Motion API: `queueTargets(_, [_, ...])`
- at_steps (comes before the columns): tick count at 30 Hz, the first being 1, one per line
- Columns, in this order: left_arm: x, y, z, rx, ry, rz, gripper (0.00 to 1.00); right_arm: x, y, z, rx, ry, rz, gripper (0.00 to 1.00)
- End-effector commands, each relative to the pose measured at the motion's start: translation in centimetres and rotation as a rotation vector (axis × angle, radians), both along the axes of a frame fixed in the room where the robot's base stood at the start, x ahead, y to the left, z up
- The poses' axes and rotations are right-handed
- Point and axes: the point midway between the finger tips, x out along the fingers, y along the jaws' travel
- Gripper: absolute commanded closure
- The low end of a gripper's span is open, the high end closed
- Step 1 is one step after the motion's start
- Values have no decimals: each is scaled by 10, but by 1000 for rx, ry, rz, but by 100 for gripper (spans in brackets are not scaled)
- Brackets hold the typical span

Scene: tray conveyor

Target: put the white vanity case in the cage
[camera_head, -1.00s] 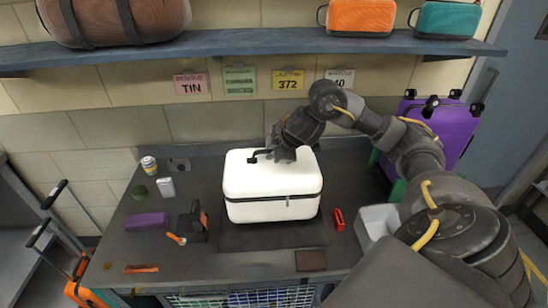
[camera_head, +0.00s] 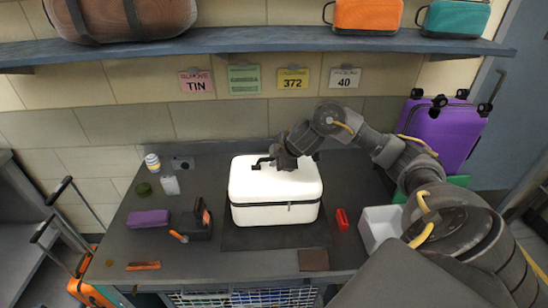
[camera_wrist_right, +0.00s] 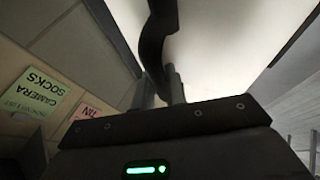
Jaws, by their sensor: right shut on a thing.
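The white vanity case (camera_head: 275,190) is upright over a dark mat (camera_head: 275,240) on the grey table; I cannot tell whether its base touches the mat. My right gripper (camera_head: 268,163) is shut on the dark handle at the top of the case. The right wrist view shows the handle (camera_wrist_right: 156,45) between the fingers (camera_wrist_right: 170,88), with the white case (camera_wrist_right: 225,45) beyond. A wire cage (camera_head: 245,298) shows below the table's front edge, mostly cut off by the frame. My left gripper is not in view.
A purple pouch (camera_head: 148,218), a dark tool (camera_head: 195,222) and small items lie on the left of the table. A red pocketknife (camera_head: 342,219), a light bin (camera_head: 378,226) and a brown wallet (camera_head: 313,260) are at the right. A shelf (camera_head: 250,47) runs above.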

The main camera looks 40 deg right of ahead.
Motion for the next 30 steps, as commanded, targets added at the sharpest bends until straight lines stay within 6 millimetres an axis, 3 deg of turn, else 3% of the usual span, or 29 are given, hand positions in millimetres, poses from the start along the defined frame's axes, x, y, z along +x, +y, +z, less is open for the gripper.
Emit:
queueTargets(5, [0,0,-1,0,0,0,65,1,0,1,2,-6,-1,100])
queueTargets(6, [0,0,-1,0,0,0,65,0,0,-2,0,1,0,84])
queueTargets(11, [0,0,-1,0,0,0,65,0,0,-2,0,1,0,65])
queueTargets(21, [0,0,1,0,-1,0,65,-3,1,3,-1,2,3,65])
queueTargets(30, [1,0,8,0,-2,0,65,-38,0,49,-4,-3,4,65])
